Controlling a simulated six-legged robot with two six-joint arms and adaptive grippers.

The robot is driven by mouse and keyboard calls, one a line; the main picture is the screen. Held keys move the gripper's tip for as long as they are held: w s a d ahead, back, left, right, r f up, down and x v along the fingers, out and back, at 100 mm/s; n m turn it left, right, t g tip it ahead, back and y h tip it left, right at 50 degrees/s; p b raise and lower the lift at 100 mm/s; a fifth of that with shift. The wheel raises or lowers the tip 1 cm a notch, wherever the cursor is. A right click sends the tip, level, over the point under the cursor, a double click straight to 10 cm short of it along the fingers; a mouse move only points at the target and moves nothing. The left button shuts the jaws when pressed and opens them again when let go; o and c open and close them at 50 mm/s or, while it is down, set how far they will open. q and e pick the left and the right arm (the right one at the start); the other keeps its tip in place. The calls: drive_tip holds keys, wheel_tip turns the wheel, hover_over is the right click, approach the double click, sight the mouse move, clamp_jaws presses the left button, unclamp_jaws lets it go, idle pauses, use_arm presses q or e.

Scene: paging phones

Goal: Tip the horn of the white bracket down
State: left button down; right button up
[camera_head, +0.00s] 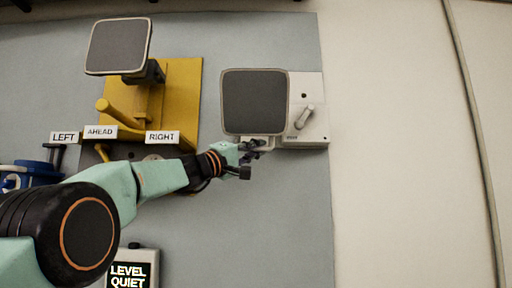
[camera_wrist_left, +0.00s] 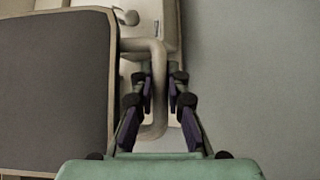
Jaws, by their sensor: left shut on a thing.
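The white bracket (camera_head: 318,92) is fixed to the grey panel, with a small lever on its face. Its horn (camera_head: 254,100), a dark square face with a pale rim, stands in front of the bracket's left part and faces me. In the left wrist view the horn (camera_wrist_left: 55,85) fills the left side, and a pale bent handle (camera_wrist_left: 157,115) runs beside it. My left gripper (camera_head: 257,146) is at the horn's lower edge. In the left wrist view its fingers (camera_wrist_left: 160,105) stand on both sides of the handle, shut on it. My right gripper is not in view.
A yellow bracket (camera_head: 181,90) with a second horn (camera_head: 118,46) is at the left, above labels reading LEFT, AHEAD and RIGHT. A sign (camera_head: 128,273) reading LEVEL QUIET is at the lower left. A blue object (camera_head: 38,172) sits at the left edge. The panel below the white bracket is clear.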

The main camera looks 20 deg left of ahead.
use_arm(q)
drive_tip(key=shift+w+a+f, duration=0.25)
drive_tip(key=shift+w, duration=0.25)
drive_tip(key=shift+r, duration=0.1)
